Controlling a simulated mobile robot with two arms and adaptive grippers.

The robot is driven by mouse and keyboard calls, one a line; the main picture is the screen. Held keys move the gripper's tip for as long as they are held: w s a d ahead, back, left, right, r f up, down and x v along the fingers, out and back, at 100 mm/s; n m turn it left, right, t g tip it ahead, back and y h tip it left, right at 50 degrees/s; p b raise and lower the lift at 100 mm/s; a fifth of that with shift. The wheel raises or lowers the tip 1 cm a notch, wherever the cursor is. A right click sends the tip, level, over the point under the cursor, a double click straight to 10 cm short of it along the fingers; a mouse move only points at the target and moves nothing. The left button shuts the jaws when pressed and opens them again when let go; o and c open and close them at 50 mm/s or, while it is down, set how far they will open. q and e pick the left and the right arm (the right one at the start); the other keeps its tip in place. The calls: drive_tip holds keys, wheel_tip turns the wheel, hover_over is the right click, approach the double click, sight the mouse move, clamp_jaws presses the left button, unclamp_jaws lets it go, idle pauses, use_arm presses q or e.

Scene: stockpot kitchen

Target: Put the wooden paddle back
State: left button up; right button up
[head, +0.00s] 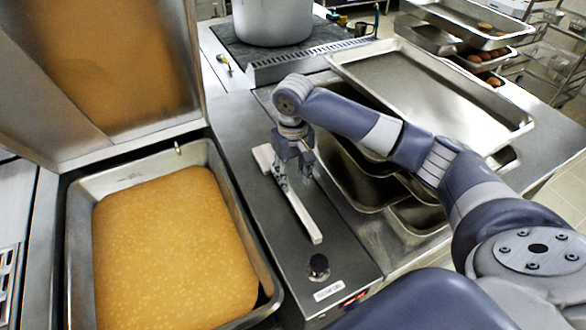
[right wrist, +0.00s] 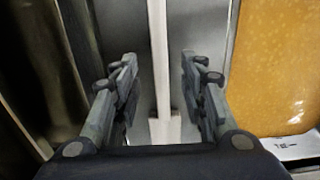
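The wooden paddle (head: 307,222) is pale and T-shaped, with a long thin handle. It lies on the steel counter strip beside the pan of yellow-brown food. My right gripper (head: 294,181) points down over the paddle near its crosspiece end. In the right wrist view the paddle's handle (right wrist: 158,40) runs up the middle, between the two spread fingers of my right gripper (right wrist: 157,66). The fingers are open, with a gap on both sides of the handle. I cannot tell how far the fingertips are above the counter. My left gripper is not in view.
The deep pan (head: 80,215) of food stands left, its raised lid (head: 60,130) behind. A black knob (head: 319,265) is on the counter's front. Stacked steel trays (head: 430,95) stand right, under my arm. A stockpot (head: 272,20) sits on the stove behind.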

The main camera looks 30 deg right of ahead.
drive_tip(key=shift+r, duration=2)
